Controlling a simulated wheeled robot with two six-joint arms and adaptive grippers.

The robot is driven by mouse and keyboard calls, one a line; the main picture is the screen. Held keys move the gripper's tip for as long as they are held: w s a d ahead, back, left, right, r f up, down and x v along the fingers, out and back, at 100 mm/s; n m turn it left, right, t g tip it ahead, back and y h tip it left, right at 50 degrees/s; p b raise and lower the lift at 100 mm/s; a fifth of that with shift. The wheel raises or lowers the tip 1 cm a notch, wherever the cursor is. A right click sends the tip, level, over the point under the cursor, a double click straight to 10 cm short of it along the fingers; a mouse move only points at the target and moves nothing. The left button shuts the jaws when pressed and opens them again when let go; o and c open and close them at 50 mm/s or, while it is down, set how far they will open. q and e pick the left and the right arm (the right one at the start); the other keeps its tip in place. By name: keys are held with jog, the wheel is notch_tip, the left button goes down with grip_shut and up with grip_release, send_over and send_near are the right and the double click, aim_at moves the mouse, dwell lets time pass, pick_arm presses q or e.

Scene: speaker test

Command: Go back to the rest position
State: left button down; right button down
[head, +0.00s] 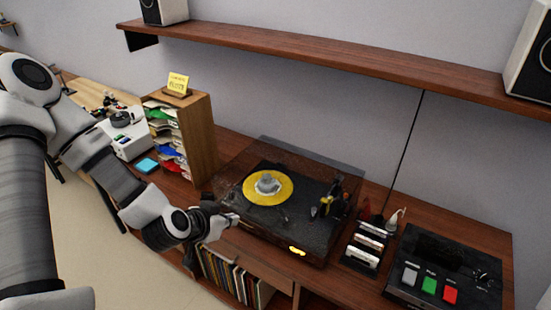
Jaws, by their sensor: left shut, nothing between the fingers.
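My left arm comes in from the left, and my left gripper (232,217) is shut and empty. It is at the front left corner of the turntable (300,240); I cannot tell whether it touches it. The turntable has a yellow-labelled disc (268,187) with a grey piece at its centre, and a yellow light glows on its front edge. My right gripper is not in view.
A wooden shelf unit (203,140) with papers stands left of the turntable. A cassette rack (366,246) and a deck with coloured buttons (428,286) stand to the right. Records (235,277) fill the space below. A wall shelf (330,58) carries two speakers.

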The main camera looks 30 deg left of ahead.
pick_arm(q)
jog(key=s+d+f+g+b, duration=0.3)
jog(key=s+f, duration=0.3)
jog(key=f, duration=0.3)
jog(key=s+d+f+n+g+b, duration=0.1)
jog(key=s+d+f+g+b, duration=0.1)
jog(key=s+f, duration=0.5)
jog(key=s+d+f+g+b, duration=0.3)
jog(key=s+f, duration=0.4)
jog(key=f, duration=0.6)
jog(key=shift+d+f+g+y+b, duration=0.3)
jog(key=shift+d+g, duration=0.2)
jog(key=shift+g, duration=0.5)
jog(key=shift+r, duration=0.1)
